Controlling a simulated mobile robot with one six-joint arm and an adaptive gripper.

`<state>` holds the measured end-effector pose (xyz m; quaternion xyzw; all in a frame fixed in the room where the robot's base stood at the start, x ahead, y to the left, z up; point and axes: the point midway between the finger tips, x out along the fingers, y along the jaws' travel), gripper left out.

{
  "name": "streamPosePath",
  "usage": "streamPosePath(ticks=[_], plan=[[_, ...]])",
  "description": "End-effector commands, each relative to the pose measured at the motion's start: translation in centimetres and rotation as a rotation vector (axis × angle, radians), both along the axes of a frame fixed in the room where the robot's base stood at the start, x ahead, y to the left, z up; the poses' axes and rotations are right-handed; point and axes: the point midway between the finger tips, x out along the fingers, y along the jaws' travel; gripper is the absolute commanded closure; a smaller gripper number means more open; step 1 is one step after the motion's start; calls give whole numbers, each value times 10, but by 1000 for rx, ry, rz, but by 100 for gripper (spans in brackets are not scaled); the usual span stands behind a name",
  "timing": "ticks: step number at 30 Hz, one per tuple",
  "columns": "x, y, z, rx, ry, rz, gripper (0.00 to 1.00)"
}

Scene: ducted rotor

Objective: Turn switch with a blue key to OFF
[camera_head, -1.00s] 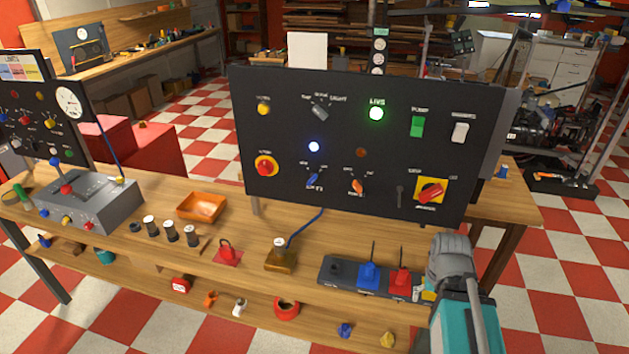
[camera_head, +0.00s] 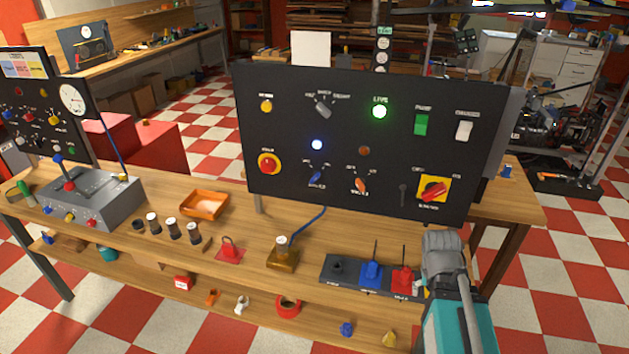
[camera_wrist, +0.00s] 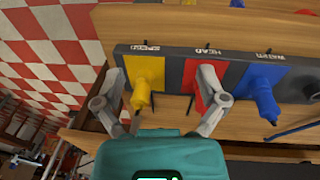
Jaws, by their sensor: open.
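The switch with a blue key (camera_head: 316,177) is on the black panel in the head view, under a lit blue-white lamp. Its key looks slanted; its small labels are too blurred to read. In the head view my arm stands in front of the panel's lower right, and its fingers are hard to make out there. The blue-key switch is not in the wrist view.
An orange-key switch (camera_head: 361,185) sits right of the blue one. A red-yellow rotary switch (camera_head: 433,190) is farther right, a red button (camera_head: 269,163) left. Bench space before the panel is partly clear.

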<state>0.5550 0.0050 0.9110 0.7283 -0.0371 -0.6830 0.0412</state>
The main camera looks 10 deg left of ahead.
Motion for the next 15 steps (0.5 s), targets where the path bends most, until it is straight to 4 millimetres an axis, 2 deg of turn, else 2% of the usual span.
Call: streamPosePath(ticks=[7, 15], plan=[[40, 23, 1, -205, -167, 41, 9], [82, 65, 20, -401, -407, 121, 9]])
